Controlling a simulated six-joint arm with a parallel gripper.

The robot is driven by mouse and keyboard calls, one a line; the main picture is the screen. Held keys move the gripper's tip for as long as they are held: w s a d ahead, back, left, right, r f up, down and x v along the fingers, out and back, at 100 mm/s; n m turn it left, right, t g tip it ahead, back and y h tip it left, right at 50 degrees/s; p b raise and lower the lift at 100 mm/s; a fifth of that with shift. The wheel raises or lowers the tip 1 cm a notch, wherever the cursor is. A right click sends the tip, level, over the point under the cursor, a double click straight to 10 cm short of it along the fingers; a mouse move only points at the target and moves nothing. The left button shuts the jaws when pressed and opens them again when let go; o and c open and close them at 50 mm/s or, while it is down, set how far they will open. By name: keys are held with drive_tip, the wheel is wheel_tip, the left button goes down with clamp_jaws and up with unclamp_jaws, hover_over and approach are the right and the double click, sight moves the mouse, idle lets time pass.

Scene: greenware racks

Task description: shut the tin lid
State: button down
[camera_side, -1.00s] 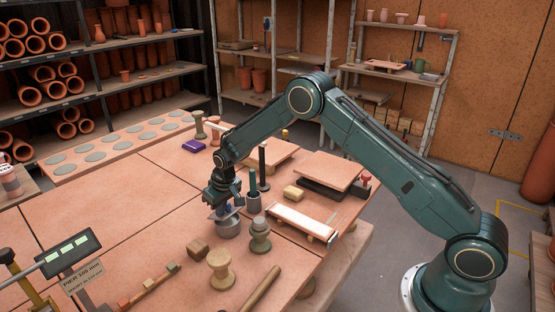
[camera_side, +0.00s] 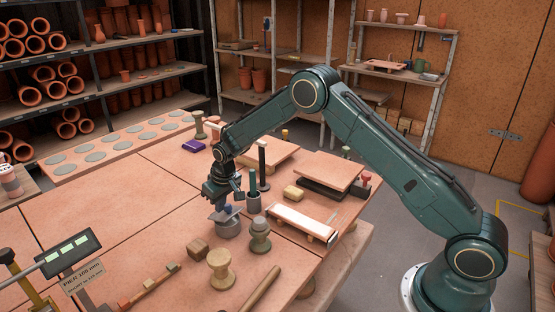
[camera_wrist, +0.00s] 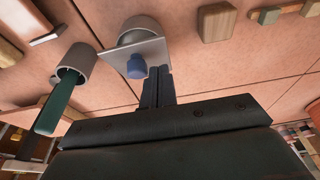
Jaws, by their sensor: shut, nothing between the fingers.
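The grey round tin (camera_side: 229,229) stands on the bench, and its rim shows in the wrist view (camera_wrist: 138,22). Its lid is a flat grey plate (camera_wrist: 152,47) with a blue knob (camera_wrist: 136,67), also visible in the side view (camera_side: 228,209). The plate covers only part of the mouth in the wrist view; the tin's rim shows beyond it. I cannot tell its exact tilt. My gripper (camera_wrist: 158,72) is shut and empty, its fingertips close to the lid's edge beside the knob. I cannot tell whether they touch the plate.
A grey holder (camera_side: 254,204) with a green-handled tool stands close behind the tin. A white-topped board (camera_side: 302,222) lies to the right.

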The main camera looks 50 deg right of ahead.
drive_tip(key=shift+w+v, duration=0.15)
drive_tip(key=shift+v, duration=0.5)
drive_tip(key=shift+w+v, duration=0.15)
drive_tip(key=shift+v, duration=0.5)
drive_tip(key=shift+r, duration=0.1)
drive_tip(key=shift+s+r, duration=0.1)
drive_tip(key=shift+r, duration=0.35)
drive_tip(key=w+r+v, duration=0.1)
drive_tip(key=w+v, duration=0.2)
drive_tip(key=v, duration=1)
hover_over(223, 218)
drive_tip(key=s, duration=0.7)
drive_tip(key=s+r+t, duration=0.1)
drive_tip(key=s+r, duration=0.8)
drive_tip(key=s, duration=0.1)
drive_tip(key=s+r+t, duration=0.1)
drive_tip(key=s+r, duration=0.1)
drive_tip(key=s, duration=2.3)
drive_tip(key=shift+s+d+r+t, duration=0.25)
drive_tip(key=shift+s+d+t, duration=0.05)
drive_tip(key=shift+d+t, duration=0.15)
drive_tip(key=shift+w, duration=0.15)
